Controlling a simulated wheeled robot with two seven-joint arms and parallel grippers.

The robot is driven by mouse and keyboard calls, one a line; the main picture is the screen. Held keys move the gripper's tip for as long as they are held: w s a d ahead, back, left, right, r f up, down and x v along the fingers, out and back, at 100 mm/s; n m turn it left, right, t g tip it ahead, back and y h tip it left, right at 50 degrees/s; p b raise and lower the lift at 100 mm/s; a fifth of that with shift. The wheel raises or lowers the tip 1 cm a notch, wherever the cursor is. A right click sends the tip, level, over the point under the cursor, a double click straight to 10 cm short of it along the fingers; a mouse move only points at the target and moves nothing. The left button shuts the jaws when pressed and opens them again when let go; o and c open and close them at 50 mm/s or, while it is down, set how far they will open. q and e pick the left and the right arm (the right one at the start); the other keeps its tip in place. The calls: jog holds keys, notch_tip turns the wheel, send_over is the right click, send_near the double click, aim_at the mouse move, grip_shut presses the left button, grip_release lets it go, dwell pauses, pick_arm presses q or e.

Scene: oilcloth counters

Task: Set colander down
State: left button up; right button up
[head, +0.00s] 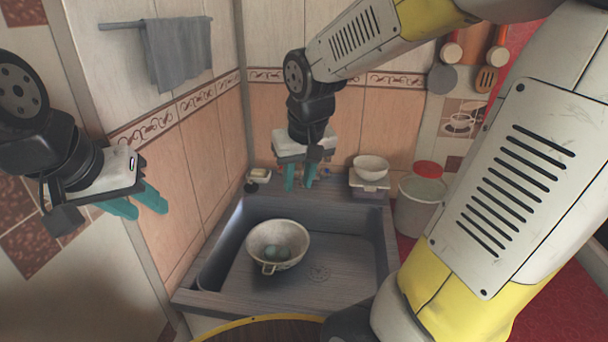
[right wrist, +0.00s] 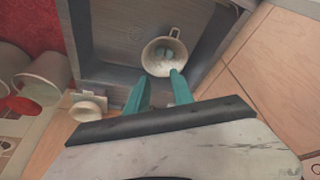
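The colander (head: 290,232), a pale round bowl with a small handle, sits upright in the left part of the grey sink basin (head: 340,281). Several rounded, greenish-grey things lie inside it. It also shows in the right wrist view (right wrist: 153,64), beyond the fingertips. My right gripper (head: 299,184) is above the back edge of the sink, behind and above the colander and apart from it. Its teal fingers are spread and empty, as the right wrist view also shows (right wrist: 159,82). My left gripper (head: 144,207) hangs at the left, away from the sink, with its fingers apart and empty.
A small white bowl (head: 371,167) stands on a pale object at the back right of the sink. A white bucket with a red item (head: 419,200) is further right. A soap dish (head: 259,176) is at the back left corner. Tiled walls close in behind and left.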

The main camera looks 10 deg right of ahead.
jog(key=s+d+r+t+y, duration=0.1)
jog(key=s+r, duration=0.4)
jog(key=s, duration=0.5)
jog(key=shift+r+m+t+y, duration=0.15)
jog(key=shift+m+t+y, duration=0.25)
jog(key=shift+t, duration=0.3)
jog(key=shift+s+d, duration=0.15)
jog(key=shift+d, duration=0.05)
